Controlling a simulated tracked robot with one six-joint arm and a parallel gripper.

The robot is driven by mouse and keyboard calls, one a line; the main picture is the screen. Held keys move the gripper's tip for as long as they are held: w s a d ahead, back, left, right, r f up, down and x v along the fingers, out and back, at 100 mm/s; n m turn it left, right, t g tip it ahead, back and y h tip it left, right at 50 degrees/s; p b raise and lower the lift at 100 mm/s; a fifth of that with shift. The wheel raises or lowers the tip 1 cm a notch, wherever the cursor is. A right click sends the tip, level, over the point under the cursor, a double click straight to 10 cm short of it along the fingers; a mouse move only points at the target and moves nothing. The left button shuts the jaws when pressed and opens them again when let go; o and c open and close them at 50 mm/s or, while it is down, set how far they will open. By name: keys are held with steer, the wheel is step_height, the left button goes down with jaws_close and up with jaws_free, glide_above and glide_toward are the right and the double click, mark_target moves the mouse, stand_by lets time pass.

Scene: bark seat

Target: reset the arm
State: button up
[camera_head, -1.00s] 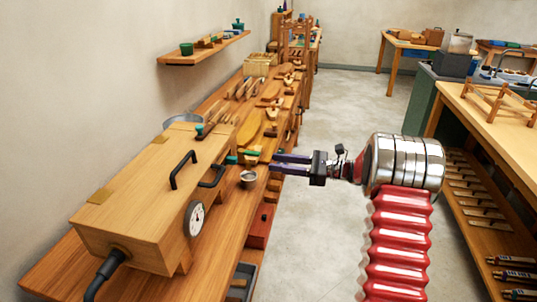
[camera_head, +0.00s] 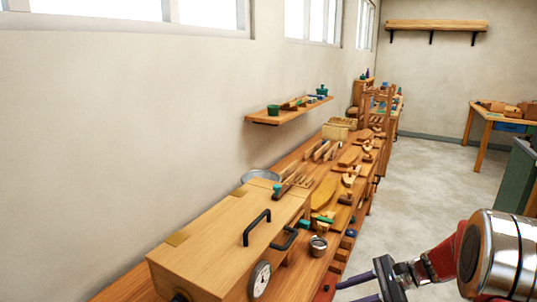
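My gripper (camera_head: 368,289) is at the lower right, at the end of my red and silver arm. Its two dark purple fingers point left, spread apart with a gap between them and nothing visible held. The fingertips are beside the front edge of the long wooden workbench, to the right of the wooden box. The lower finger is partly cut off by the bottom of the picture.
A wooden box (camera_head: 215,250) with black handles and a dial (camera_head: 260,279) stands on the bench. A small metal cup (camera_head: 318,246) sits beside it. Wooden tools line the bench (camera_head: 345,215). A wall shelf (camera_head: 290,110) hangs above. Grey floor (camera_head: 425,185) is clear to the right.

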steer(key=s+a+r+n+t+h, duration=0.1)
steer(key=s+a+r+n+h, duration=0.1)
steer(key=s+r+n, duration=0.3)
steer(key=s+a+r+n+t+h, duration=0.1)
steer(key=s+r+n+h, duration=0.3)
steer(key=s, duration=0.7)
steer(key=s+a+r+n+h, duration=0.3)
steer(key=s+r+n+h, duration=0.1)
steer(key=s+n, duration=0.3)
steer(key=shift+s+r+t, duration=0.4)
steer(key=shift+s+r, duration=0.45)
steer(key=shift+s, duration=0.05)
